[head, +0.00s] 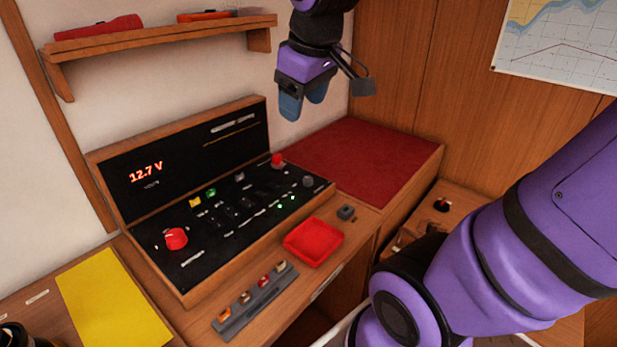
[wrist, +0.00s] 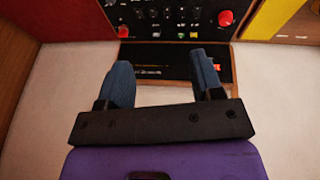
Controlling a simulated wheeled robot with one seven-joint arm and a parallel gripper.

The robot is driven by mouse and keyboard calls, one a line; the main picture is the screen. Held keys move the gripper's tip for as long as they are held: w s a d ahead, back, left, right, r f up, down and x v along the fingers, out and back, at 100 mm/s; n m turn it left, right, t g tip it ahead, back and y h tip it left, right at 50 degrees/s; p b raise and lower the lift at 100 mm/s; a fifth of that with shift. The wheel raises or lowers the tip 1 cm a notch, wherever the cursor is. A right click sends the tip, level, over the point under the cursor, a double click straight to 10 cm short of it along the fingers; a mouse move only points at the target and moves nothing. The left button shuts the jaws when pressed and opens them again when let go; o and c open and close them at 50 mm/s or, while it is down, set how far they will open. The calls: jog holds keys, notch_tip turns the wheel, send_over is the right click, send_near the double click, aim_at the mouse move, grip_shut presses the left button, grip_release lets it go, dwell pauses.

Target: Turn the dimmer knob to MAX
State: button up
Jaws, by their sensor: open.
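A dark round knob (head: 308,181) sits at the right end of the black control panel (head: 152,237); it looks like the dimmer, but its label and pointer are too small to read. In the wrist view the dark knob (wrist: 110,3) is at the top edge, partly cut off. My gripper (head: 303,104) is open and empty, fingers pointing down, high above the panel's back right corner and well apart from the knob. Its two blue fingers also show in the wrist view (wrist: 160,62), spread apart.
A large red knob (head: 176,238) and a smaller red one (head: 277,160) stand on the panel. An upright display (head: 145,172) reads 12.7 V. A red tray (head: 314,242) and fuse strip (head: 255,300) lie in front. A shelf (head: 160,43) hangs behind; the red mat (head: 360,160) is clear.

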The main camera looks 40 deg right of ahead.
jog(key=w+d+f+n+g, duration=0.25)
jog(key=w+d+f, duration=0.2)
jog(key=w, duration=0.45)
jog(key=n+g, duration=0.2)
jog(key=n, duration=0.6)
send_over(309, 178)
notch_tip(309, 178, down, 21)
jog(key=shift+y, duration=0.4)
notch_tip(309, 178, down, 10)
jog(key=shift+f, duration=0.1)
jog(key=c, duration=0.9)
